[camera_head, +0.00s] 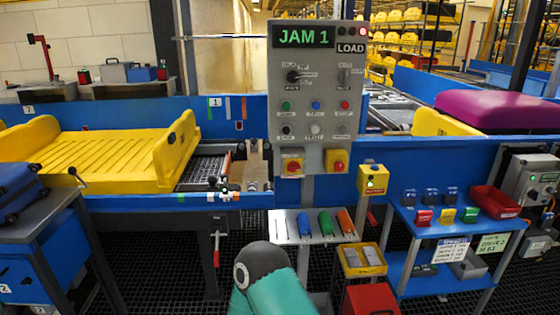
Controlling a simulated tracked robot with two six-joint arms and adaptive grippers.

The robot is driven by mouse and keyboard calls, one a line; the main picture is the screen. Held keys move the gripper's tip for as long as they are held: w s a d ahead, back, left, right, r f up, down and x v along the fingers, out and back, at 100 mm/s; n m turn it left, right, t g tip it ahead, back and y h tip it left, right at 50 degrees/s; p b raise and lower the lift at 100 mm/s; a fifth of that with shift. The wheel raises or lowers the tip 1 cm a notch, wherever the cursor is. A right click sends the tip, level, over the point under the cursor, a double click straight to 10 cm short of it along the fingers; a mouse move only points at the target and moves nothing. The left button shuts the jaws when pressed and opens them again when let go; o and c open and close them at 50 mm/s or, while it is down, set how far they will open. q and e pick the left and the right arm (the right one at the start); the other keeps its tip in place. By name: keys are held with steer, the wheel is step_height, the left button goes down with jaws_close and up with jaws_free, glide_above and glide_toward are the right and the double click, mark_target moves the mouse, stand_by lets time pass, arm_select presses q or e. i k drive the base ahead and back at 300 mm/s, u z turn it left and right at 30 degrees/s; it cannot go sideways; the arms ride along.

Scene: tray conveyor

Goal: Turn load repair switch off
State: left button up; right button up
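A grey control panel (314,105) stands upright in the middle on a post. Its display (304,38) reads JAM 1 in green, and a LOAD label (351,48) is at its upper right. A black rotary switch (294,76) is at upper left, with a second switch (345,77) to its right. Below are green, blue and red buttons, then a row with a black knob (286,130). The small labels are too blurred to read, so I cannot tell which is the load repair switch. A teal link of my arm shows at bottom centre. Neither gripper is in view.
A yellow tray (95,155) lies on the conveyor at left. A shelf (312,226) with coloured tools is below the panel. A blue table (445,228) with small boxes stands at right.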

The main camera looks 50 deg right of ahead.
mark_target(293, 166)
steer(key=z, duration=0.45)
steer(key=i, duration=1.15)
steer(key=z, duration=0.6)
steer(key=k, duration=0.75)
steer(key=z, duration=0.2)
steer(key=i, duration=0.75)
steer(key=u, duration=0.15)
